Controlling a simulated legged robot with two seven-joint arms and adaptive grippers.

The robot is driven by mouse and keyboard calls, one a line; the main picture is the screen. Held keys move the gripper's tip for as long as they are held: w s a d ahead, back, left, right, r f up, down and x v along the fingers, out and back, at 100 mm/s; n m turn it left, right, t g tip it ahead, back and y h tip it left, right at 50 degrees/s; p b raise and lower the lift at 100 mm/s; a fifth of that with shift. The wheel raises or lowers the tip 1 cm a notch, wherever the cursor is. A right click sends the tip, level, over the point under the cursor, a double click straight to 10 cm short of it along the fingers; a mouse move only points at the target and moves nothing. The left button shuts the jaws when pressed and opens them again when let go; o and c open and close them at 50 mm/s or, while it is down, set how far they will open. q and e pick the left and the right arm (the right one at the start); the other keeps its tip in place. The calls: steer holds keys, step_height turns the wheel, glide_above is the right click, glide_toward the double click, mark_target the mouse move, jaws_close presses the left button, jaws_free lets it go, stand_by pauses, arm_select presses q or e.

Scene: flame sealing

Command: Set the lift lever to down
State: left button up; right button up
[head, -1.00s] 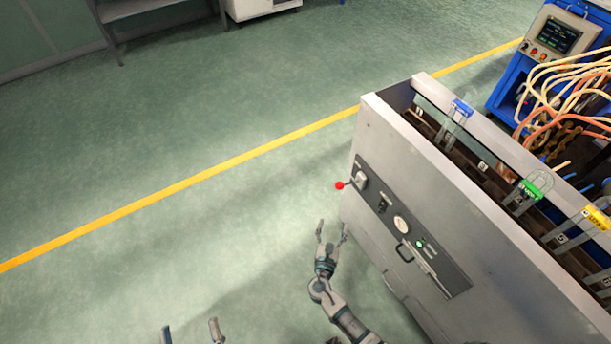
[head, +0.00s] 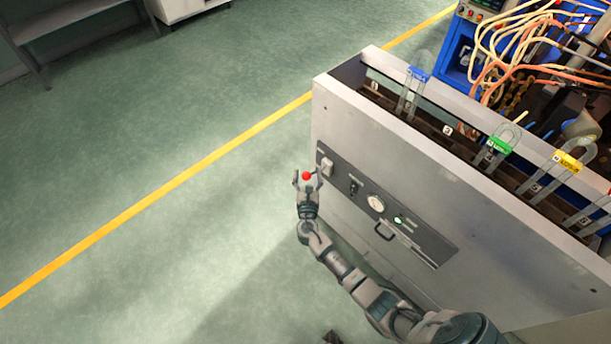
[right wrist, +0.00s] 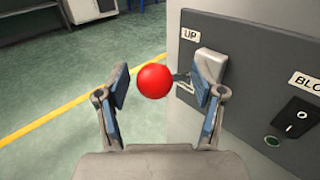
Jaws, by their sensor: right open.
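The lift lever has a red ball knob (head: 306,176) that sticks out from the control panel on the grey cabinet's side. In the right wrist view the red knob (right wrist: 154,81) sits between the two open fingers of my right gripper (right wrist: 158,90), and a short dark rod joins it to a pale housing (right wrist: 209,66) below the "UP" label (right wrist: 190,35). A lower label is mostly hidden by the right finger. My right gripper (head: 307,180) is open around the knob in the head view; contact cannot be told.
The panel (head: 385,208) also carries a switch (head: 354,187), a round gauge (head: 376,203), a green light (head: 398,220) and a handle (head: 384,231). The cabinet (head: 420,160) holds tagged glass tubes on top. Open floor (head: 180,240) lies to the left.

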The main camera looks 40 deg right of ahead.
steer(key=shift+r, duration=0.1)
jaws_close()
steer(key=shift+a+f, duration=0.1)
steer(key=shift+f, duration=0.1)
